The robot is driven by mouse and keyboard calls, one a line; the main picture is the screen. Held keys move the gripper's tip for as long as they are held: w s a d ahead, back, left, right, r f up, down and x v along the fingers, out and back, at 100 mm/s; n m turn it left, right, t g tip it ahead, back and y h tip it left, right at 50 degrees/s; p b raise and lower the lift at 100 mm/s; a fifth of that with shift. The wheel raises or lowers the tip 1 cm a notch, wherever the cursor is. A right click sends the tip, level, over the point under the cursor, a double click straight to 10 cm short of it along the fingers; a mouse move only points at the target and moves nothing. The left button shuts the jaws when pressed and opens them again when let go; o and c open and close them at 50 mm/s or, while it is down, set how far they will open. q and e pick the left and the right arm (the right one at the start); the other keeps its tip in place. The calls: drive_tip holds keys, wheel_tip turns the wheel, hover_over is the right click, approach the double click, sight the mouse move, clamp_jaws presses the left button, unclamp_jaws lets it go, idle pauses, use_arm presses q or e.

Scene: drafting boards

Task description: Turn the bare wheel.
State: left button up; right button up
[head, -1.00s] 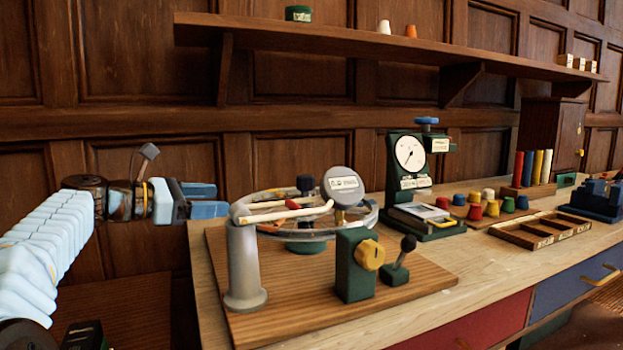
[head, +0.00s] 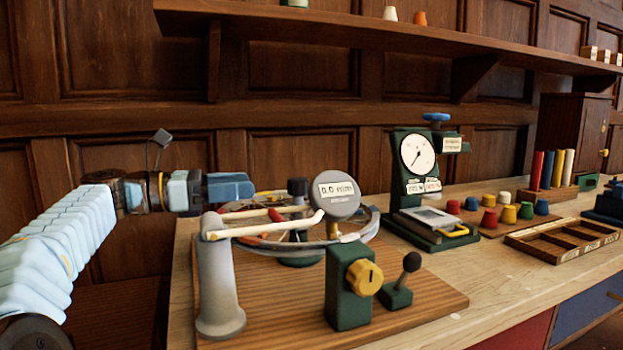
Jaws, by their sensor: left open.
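My left gripper (head: 240,187) is open, with blue fingers, at the wheel's back left. It appears above the rim and shows nothing between its fingers. The fingers overlap in this view. My right gripper is out of view.
A green block with a yellow knob (head: 364,277) and a black-knobbed lever (head: 404,279) stand in front of the wheel. A green dial gauge stand (head: 411,172), coloured pegs (head: 489,222) and a wooden tray (head: 560,238) are to the right. A shelf (head: 350,45) runs above.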

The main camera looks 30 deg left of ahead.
sight(306, 178)
use_arm(q)
drive_tip(key=p+x, duration=0.1)
drive_tip(key=x, duration=1.2)
drive_tip(key=shift+d, duration=0.15)
clamp_jaws()
